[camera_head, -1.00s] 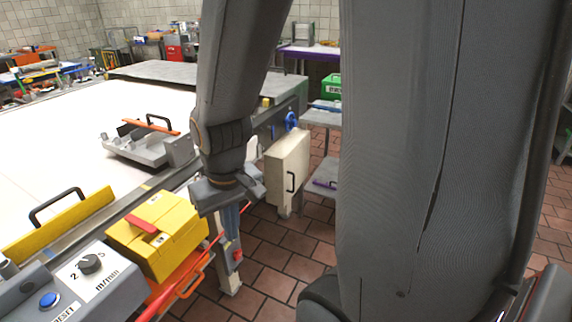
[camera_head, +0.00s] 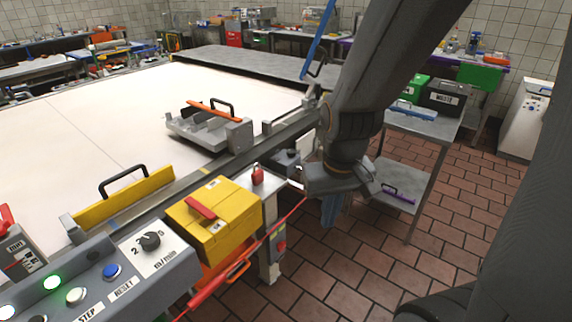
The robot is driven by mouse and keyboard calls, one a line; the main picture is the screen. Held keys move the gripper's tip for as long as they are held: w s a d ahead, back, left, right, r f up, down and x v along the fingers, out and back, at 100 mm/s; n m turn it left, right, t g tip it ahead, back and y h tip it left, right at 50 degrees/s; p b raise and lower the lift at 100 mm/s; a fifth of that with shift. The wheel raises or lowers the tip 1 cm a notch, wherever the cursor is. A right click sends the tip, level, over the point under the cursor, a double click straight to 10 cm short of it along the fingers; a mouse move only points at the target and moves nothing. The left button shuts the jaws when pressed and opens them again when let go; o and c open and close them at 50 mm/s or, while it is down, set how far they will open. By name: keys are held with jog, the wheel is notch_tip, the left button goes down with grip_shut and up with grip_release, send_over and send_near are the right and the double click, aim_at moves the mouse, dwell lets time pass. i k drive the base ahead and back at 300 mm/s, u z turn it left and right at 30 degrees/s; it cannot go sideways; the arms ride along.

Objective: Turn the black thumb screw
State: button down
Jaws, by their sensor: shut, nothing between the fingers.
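My gripper (camera_head: 300,184) is at the end of the dark grey arm, right of the machine's near corner. It points left towards the machine's edge and is shut with nothing in it. A small dark grey block (camera_head: 287,160) sits on the machine edge just left of and above the gripper, apart from it as far as I can tell. I cannot make out the black thumb screw for certain; it may be small or hidden behind my arm. A black dial knob (camera_head: 150,240) marked m/min stands on the control panel at lower left, well away from the gripper.
A yellow box with a red handle (camera_head: 213,220) and a red knob (camera_head: 257,175) stand close left of the gripper. A red stop button (camera_head: 280,245) is on the post below. A grey side table (camera_head: 440,130) stands right. Tiled floor (camera_head: 340,285) is open in front.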

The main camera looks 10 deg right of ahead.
aim_at(291, 153)
jog(key=u, duration=0.05)
jog(key=k, duration=0.6)
jog(key=z, duration=0.3)
jog(key=i, duration=1.5)
jog(key=u, duration=0.4)
